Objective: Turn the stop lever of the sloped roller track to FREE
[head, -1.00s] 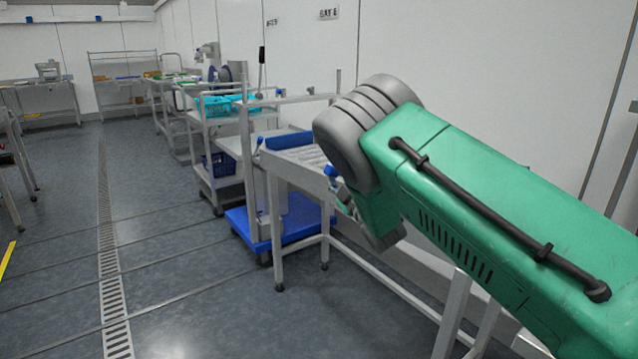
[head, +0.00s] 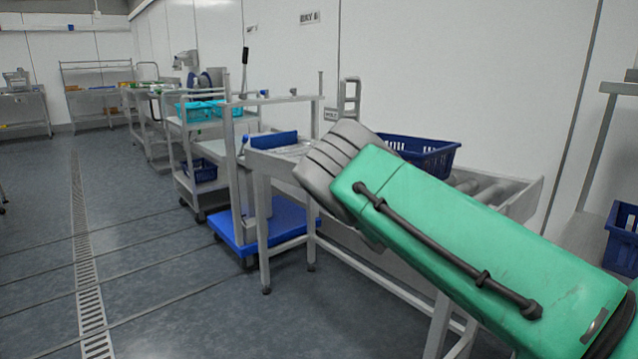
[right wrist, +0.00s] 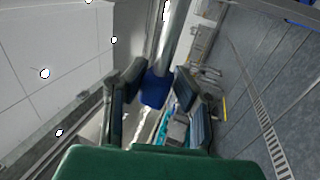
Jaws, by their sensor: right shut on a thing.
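The sloped roller track (head: 520,200) runs along the wall, partly behind my green right arm. A dark blue crate (head: 425,155) rests on its rollers. My right gripper is hidden behind my arm in the head view. In the right wrist view my right gripper (right wrist: 157,88) has its fingers closed around a blue piece (right wrist: 155,92), which looks like the stop lever's handle. The lever's setting cannot be read. A small sign (head: 332,114) stands behind the track, its wording unclear. My left gripper is not in view.
A blue wheeled platform (head: 262,232) stands beside the track's far end. A trolley with turquoise crates (head: 195,111) is beyond it. Another blue crate (head: 622,240) is at the right edge. The floor on the left, with its drain grate (head: 85,270), is clear.

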